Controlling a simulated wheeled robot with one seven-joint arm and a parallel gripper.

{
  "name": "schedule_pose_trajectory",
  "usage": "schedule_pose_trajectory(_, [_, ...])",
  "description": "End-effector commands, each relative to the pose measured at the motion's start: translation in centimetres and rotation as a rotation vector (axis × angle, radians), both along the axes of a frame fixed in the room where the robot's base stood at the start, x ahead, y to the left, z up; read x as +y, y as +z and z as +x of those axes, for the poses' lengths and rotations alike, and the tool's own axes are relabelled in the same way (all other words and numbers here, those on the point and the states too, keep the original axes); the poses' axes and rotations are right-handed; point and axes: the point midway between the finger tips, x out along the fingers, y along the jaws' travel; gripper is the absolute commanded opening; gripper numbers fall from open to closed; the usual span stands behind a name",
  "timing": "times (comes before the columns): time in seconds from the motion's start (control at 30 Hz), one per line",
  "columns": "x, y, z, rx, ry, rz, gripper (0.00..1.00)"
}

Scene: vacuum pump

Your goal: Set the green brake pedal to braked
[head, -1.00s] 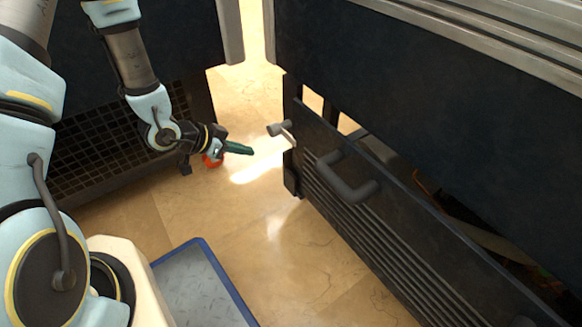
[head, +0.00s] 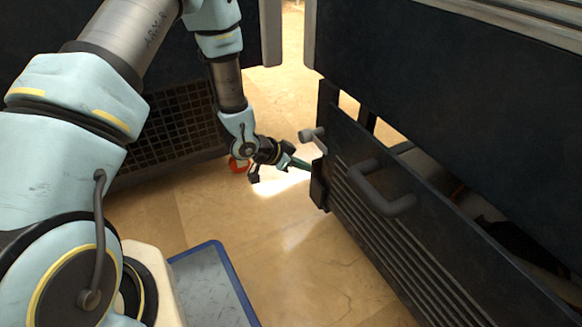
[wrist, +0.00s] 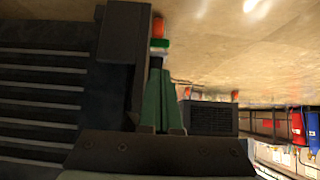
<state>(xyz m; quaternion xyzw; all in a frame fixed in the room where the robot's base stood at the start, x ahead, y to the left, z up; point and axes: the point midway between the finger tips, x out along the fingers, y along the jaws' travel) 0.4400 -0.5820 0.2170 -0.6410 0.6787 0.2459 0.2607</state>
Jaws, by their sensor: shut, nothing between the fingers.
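A small green piece (wrist: 158,43), seemingly the brake pedal, shows in the wrist view just beyond my fingertips, with an orange-red piece (wrist: 158,27) above it in the picture. I cannot tell whether the pedal is up or pressed. In the head view it is not visible, probably behind the dark post of the panel. My gripper (head: 306,165) has green fingers that are together and empty; their tips are at the left end of the panel. In the wrist view my gripper (wrist: 157,68) points at the green piece; touching or apart is unclear.
The dark slatted panel (head: 390,230) with a thick handle (head: 365,190) stands close on the right of my gripper. A grey knob (head: 311,134) sticks out above my fingers. Another orange-red part (head: 238,165) is behind my wrist. The tiled floor (head: 290,260) is open in front.

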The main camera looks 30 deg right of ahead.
Motion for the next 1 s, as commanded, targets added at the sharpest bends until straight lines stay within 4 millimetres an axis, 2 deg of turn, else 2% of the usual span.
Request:
schedule_pose_trajectory(0.03, [-0.9, -1.3, -0.2, -0.001, -0.003, 0.0, 0.0])
schedule_pose_trajectory(0.1, [-1.9, -2.2, -0.2, 0.0, -0.003, 0.0, 0.0])
schedule_pose_trajectory(0.4, [-4.9, -4.6, -0.3, 0.001, -0.001, 0.0, 0.0])
schedule_pose_trajectory(1.0, [-5.2, -5.1, -0.3, 0.002, 0.001, -0.011, 0.0])
